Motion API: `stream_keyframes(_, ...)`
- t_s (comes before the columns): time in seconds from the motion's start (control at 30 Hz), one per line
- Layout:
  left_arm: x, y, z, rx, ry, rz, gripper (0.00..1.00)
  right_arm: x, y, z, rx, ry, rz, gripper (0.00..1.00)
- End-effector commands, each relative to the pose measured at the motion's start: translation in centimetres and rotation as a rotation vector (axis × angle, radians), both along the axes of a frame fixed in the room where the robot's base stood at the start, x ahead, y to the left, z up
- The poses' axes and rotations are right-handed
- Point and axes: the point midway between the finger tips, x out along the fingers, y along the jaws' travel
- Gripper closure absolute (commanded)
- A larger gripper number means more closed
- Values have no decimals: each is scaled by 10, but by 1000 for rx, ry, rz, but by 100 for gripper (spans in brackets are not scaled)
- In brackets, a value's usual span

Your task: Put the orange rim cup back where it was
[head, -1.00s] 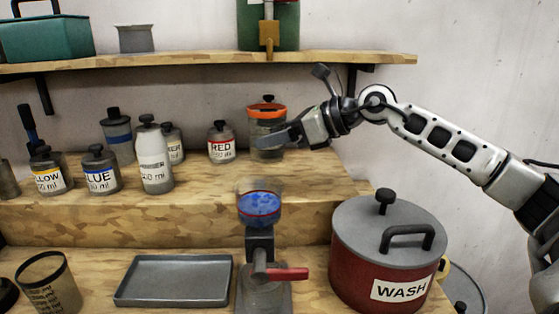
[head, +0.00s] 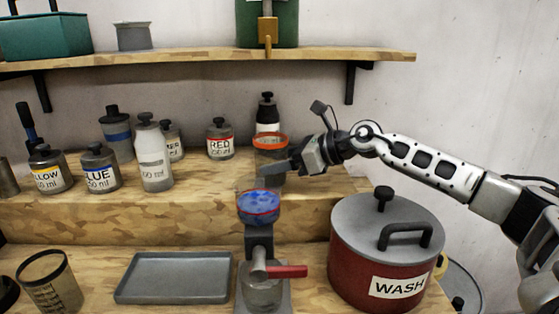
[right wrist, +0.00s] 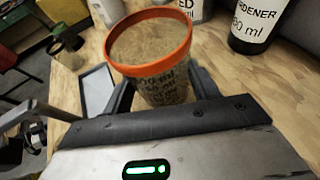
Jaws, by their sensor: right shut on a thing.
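The orange rim cup (head: 270,153) is a see-through grey cup with dark print, near the front of the raised wooden step (head: 205,190). My right gripper (head: 272,168) is shut around its body from the right, below the rim. The right wrist view shows the cup (right wrist: 160,88) between the fingers, rim up. The cup looks roughly upright. I cannot tell whether its base touches the step. My left gripper is not in view.
Behind the cup stands a black-and-white bottle (head: 267,110), labelled as hardener in the wrist view. The RED jar (head: 220,140) is to its left. A stand with a blue-filled bowl (head: 258,208) is in front. The WASH pot (head: 375,255) is at front right. Several bottles stand further left.

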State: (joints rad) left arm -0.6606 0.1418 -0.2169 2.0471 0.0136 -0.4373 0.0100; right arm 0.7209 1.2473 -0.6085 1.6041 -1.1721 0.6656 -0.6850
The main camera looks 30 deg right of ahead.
Motion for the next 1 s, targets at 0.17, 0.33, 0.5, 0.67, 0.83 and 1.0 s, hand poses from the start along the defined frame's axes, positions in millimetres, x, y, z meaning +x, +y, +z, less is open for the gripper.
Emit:
stream_keyframes(0.17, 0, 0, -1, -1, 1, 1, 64, 0, 0, -2, 0, 0, 1, 19)
stream_keyframes(0.33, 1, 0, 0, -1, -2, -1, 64, 0, 0, -2, 0, 0, 1, 19)
stream_keyframes(0.5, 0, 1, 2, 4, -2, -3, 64, -2, -2, 2, -1, 1, -1, 19)
stream_keyframes(0.67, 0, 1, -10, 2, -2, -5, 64, -20, -16, 6, -7, 1, -3, 19)
stream_keyframes(0.83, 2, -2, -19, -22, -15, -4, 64, -49, -36, 19, -10, 3, -3, 19)
stream_keyframes(1.0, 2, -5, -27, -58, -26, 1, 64, -69, -50, 29, -8, 3, -3, 19)
